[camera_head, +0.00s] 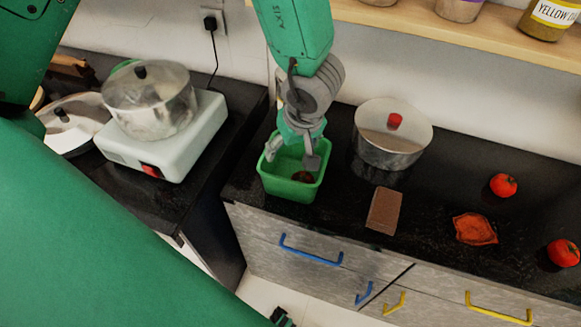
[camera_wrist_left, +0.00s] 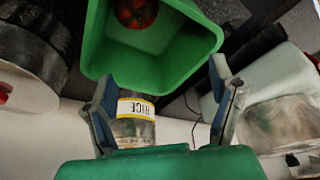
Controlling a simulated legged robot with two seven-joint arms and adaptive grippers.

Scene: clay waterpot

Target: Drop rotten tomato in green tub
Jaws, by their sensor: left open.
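The green tub (camera_head: 311,190) stands on the black counter, left of the steel pot. A dark red tomato (camera_head: 303,177) lies on the tub's floor; I take it for the rotten one. My left gripper (camera_head: 291,158) points down over the tub, its fingers open and apart from the tomato. In the left wrist view the tub (camera_wrist_left: 190,70) fills the top middle, with the tomato (camera_wrist_left: 136,12) inside. The open fingers of my left gripper (camera_wrist_left: 168,98) show below it with nothing between them. My right gripper cannot be made out.
A white cooker (camera_head: 185,150) with a pot (camera_head: 150,105) stands left. A shelf (camera_head: 450,35) runs above.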

